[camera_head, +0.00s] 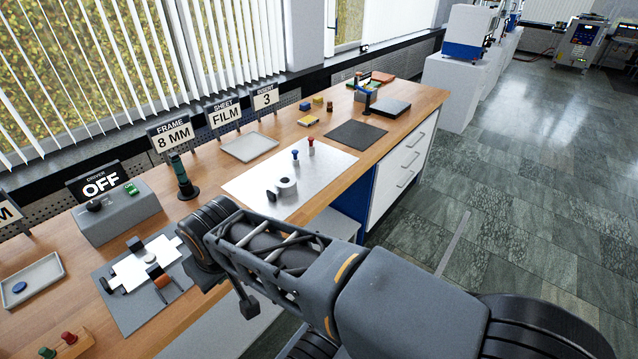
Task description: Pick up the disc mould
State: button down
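A round, pale ring-like piece with a dark centre (287,187) stands on a white sheet (247,182) on the bench. It looks like the disc mould, but it is too small to be sure. A small dark knob-like piece (271,195) is beside it at its left. My arm reaches in from the lower right, its forearm in front of the bench edge, apart from the ring. A dark part (248,306) hangs below the forearm and may belong to my gripper. Its fingers cannot be made out, so whether it is open or holds anything is unclear.
A blue and a red peg-like piece (311,146) stand behind the ring. A grey driver box (117,216) marked OFF and a dark green upright tool (183,177) stand left. A dark mat (340,136) lies farther along. Floor to the right is clear.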

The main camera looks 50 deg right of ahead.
aim_at(285, 185)
jog(key=z, duration=1.2)
jog(key=k, duration=0.6)
jog(key=u, duration=0.3)
jog(key=i, duration=0.95)
jog(key=u, duration=0.05)
